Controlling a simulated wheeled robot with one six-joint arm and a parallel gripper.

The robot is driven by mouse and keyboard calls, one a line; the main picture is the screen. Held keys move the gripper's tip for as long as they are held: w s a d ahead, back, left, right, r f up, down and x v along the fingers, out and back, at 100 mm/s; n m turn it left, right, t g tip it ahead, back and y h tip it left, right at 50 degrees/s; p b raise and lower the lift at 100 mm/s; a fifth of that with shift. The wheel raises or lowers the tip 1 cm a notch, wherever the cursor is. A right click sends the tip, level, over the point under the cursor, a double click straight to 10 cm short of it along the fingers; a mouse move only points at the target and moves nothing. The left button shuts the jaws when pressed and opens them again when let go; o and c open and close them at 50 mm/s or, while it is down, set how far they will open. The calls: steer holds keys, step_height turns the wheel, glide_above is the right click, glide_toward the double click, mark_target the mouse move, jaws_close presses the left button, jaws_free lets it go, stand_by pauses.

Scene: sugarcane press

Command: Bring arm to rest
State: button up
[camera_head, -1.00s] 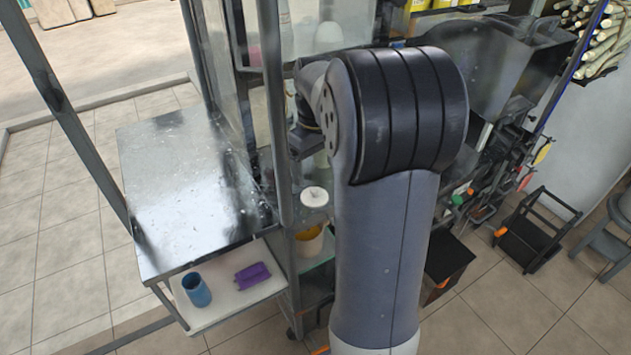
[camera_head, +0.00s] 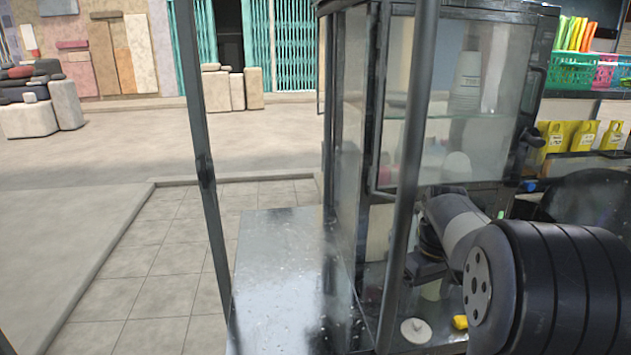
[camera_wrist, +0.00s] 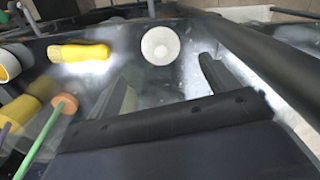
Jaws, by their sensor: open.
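My arm fills the lower right of the head view, its dark ribbed joint nearest the camera. My gripper (camera_head: 425,268) is partly hidden behind the wrist, near the glass cabinet's lower part. In the wrist view, the gripper (camera_wrist: 166,84) has its two fingers spread wide apart, with nothing between them. A round white lid-like piece (camera_wrist: 160,46) lies beyond the fingers, and it also shows in the head view (camera_head: 415,330). A yellow object (camera_wrist: 79,53) lies to its left, apart from the fingers.
A glass cabinet (camera_head: 455,90) stands behind my arm, with a metal post (camera_head: 405,180) in front. A shiny metal counter (camera_head: 275,270) lies left of it. A green stick with an orange disc (camera_wrist: 50,130) shows at the wrist view's left. Tiled floor is open at left.

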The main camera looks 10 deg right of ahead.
mark_target(419, 324)
step_height(419, 324, down, 9)
steer(key=shift+r, duration=1.5)
steer(key=shift+f, duration=0.15)
